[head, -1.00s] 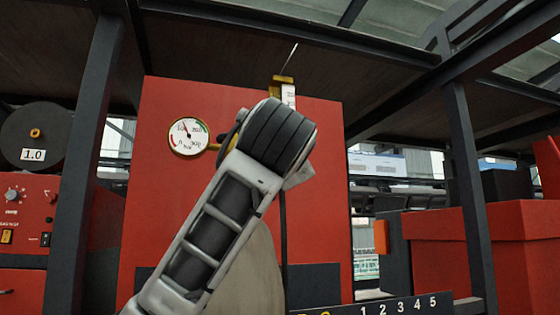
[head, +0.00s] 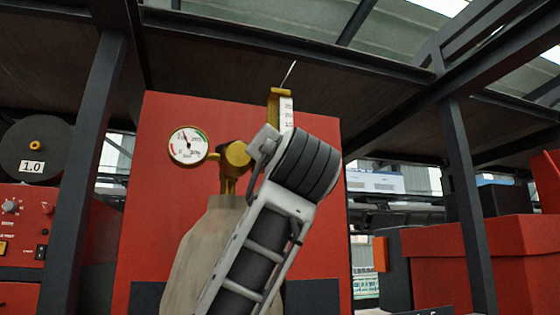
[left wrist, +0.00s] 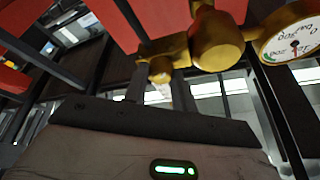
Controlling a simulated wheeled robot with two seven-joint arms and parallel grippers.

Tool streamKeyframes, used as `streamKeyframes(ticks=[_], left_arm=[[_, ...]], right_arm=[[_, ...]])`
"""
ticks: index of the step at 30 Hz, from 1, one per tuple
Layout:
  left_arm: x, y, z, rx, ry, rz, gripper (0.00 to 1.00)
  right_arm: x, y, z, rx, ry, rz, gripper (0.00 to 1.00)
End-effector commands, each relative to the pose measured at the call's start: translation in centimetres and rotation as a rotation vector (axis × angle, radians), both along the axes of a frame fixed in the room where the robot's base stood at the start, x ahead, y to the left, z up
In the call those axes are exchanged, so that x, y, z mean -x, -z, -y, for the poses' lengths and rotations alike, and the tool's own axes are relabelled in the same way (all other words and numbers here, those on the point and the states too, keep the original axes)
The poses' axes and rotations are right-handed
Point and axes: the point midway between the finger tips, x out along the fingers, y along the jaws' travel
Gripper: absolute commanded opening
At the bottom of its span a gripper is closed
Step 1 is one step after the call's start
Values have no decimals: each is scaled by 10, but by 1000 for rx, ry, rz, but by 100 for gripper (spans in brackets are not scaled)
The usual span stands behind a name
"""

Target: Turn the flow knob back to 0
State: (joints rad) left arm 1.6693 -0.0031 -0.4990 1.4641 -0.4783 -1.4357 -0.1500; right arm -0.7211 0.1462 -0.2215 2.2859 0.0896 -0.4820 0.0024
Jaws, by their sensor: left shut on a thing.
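The brass regulator (head: 236,155) stands on top of a pale gas cylinder (head: 207,240), with a round white gauge (head: 188,146) on its left. A flow tube with a white scale and yellow top (head: 286,108) rises at its right; my arm hides its lower part. My left gripper (left wrist: 160,88) points at the brass fitting in the left wrist view. Its dark fingers are shut on the small brass flow knob (left wrist: 161,70). The knob's marking is not readable. The regulator body (left wrist: 216,40) and gauge (left wrist: 292,46) also show there. My right gripper is out of view.
A red panel (head: 150,215) stands behind the cylinder. Dark posts (head: 90,170) and beams frame the area, with a spool marked 1.0 (head: 35,150) and a red control box (head: 22,225) at left. A red bin (head: 450,265) stands at right.

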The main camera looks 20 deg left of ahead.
Motion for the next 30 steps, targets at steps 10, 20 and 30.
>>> streamKeyframes(ticks=[10, 20, 30], left_arm=[[0, 1, 0, 1, 0, -3, 48], [2, 2, 1, -1, 1, -2, 48], [53, 24, 25, 0, 5, 2, 48]], right_arm=[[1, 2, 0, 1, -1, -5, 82], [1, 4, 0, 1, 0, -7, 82], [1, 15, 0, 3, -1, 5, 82]])
